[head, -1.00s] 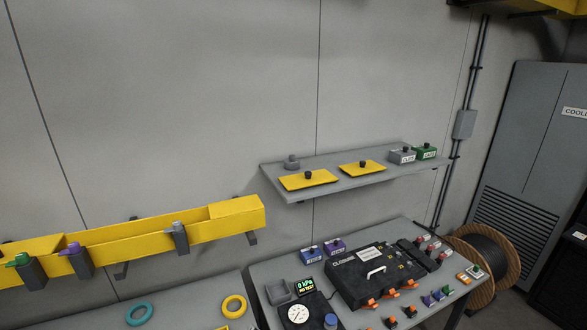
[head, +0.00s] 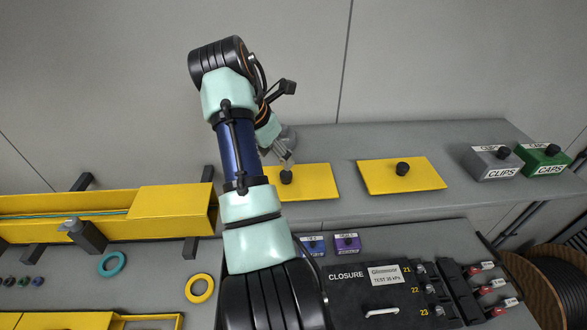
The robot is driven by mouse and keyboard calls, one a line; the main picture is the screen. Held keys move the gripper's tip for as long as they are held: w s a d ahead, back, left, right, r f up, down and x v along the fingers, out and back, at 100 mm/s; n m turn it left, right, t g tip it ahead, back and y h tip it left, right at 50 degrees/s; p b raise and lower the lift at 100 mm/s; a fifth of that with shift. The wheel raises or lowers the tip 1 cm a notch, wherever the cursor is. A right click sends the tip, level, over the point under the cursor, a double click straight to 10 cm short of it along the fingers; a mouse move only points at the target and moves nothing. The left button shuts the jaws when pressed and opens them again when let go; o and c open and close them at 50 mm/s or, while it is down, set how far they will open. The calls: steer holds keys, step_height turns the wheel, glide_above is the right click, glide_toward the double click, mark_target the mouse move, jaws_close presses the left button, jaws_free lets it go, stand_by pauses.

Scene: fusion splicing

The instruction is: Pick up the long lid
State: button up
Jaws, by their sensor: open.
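Two flat yellow lids with black knobs lie on the grey wall shelf. The left lid (head: 317,182) is partly hidden behind my arm; in the earlier head view it looks the longer of the two. The right lid (head: 425,174) is in full view. My gripper (head: 286,167) is open, pointing down just above the left lid's knob (head: 286,177). Whether the fingers are around the knob or above it is hard to tell. The lid lies flat on the shelf.
A grey CLIPS box (head: 493,163) and a green CAPS box (head: 544,158) stand at the shelf's right end. Below is a bench with a black closure case (head: 345,290). The shelf between the lids is clear.

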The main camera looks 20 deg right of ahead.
mark_target(285, 174)
steer(key=shift+p+x, duration=0.3)
steer(key=shift+x, duration=0.85)
steer(key=p+x, duration=0.2)
steer(key=x, duration=0.3)
steer(key=shift+s+f, duration=0.15)
steer(key=shift+f, duration=0.05)
jaws_close()
